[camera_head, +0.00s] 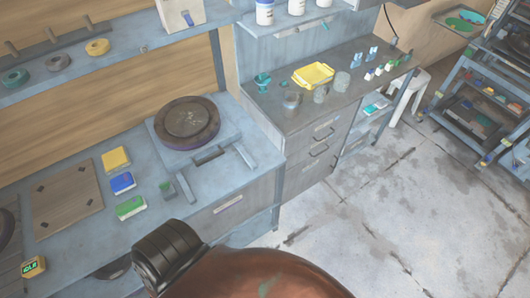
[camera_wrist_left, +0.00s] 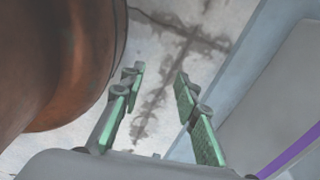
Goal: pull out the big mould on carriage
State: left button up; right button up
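The big mould (camera_head: 187,118), a dark round disc with a purplish rim, lies flat on a pale grey carriage plate (camera_head: 228,133) on the bench. Two grey bars (camera_head: 245,156) and a short dark handle-like piece (camera_head: 210,154) sit at the carriage's front edge. My left gripper (camera_wrist_left: 160,75) shows in the left wrist view, with two green-padded fingers spread apart and nothing between them. Floor shows behind the fingers. In the head view neither gripper shows; a brown arm link of mine fills the bottom middle.
Left of the carriage are a wooden board (camera_head: 68,199) and yellow, blue and green blocks (camera_head: 123,183). A second bench with a yellow tray (camera_head: 313,76) and jars stands behind right. A white stool (camera_head: 408,97) and rack stand farther right. The floor (camera_head: 400,220) is clear.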

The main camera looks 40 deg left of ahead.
aim_at(188, 129)
jog(key=z, duration=0.45)
jog(key=k, duration=0.9)
jog(key=u, duration=0.85)
